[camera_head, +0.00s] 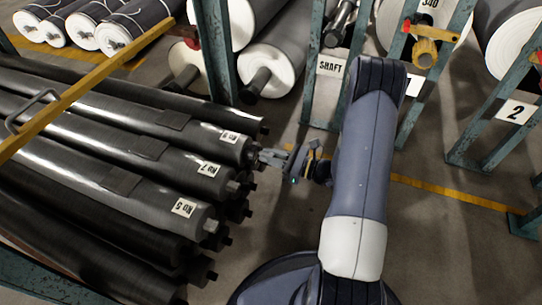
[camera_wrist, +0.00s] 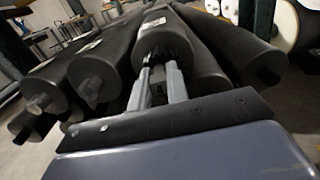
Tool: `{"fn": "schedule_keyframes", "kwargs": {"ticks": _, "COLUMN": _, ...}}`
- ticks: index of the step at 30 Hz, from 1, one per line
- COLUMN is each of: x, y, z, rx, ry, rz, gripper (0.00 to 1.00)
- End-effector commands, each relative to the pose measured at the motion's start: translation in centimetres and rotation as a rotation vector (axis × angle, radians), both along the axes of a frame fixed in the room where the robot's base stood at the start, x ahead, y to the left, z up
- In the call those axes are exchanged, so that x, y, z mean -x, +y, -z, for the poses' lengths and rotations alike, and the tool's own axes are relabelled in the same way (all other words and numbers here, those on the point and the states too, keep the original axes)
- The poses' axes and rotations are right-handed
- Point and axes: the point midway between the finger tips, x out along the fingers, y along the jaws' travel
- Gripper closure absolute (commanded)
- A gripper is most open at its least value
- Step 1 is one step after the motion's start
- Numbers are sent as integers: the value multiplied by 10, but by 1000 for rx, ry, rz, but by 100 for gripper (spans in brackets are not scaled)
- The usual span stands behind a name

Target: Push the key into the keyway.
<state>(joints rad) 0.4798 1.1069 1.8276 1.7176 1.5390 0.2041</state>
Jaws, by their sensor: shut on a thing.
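My gripper (camera_head: 270,157) is at the right end of a dark grey roll (camera_head: 205,128) in the stack, close to its shaft end (camera_head: 253,156). In the wrist view, the two grey fingers of my gripper (camera_wrist: 158,78) reach toward the toothed dark shaft end of the same roll (camera_wrist: 150,30). A small dark piece, which looks like the key (camera_wrist: 158,92), sits between the fingers, and my gripper is shut on it. The keyway cannot be made out; the fingers and shadow cover that part. I cannot tell whether the key touches the shaft.
More dark rolls with protruding shaft ends lie beside and below, including a labelled roll (camera_head: 150,195). A yellow bar (camera_head: 85,85) crosses above the stack. Teal rack posts (camera_head: 215,50) and white rolls (camera_head: 290,60) stand behind.

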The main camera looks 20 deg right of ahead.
Motion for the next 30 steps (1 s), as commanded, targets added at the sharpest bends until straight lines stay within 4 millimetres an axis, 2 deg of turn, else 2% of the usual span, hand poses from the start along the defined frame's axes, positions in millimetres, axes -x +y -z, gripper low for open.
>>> {"fn": "schedule_keyframes", "kwargs": {"ticks": 17, "x": -10, "y": 14, "z": 0, "rx": 1, "ry": -1, "rz": -1, "gripper": 100}}
{"fn": "schedule_keyframes", "kwargs": {"ticks": 30, "x": -4, "y": 4, "z": 0, "rx": 1, "ry": -1, "rz": 1, "gripper": 100}}
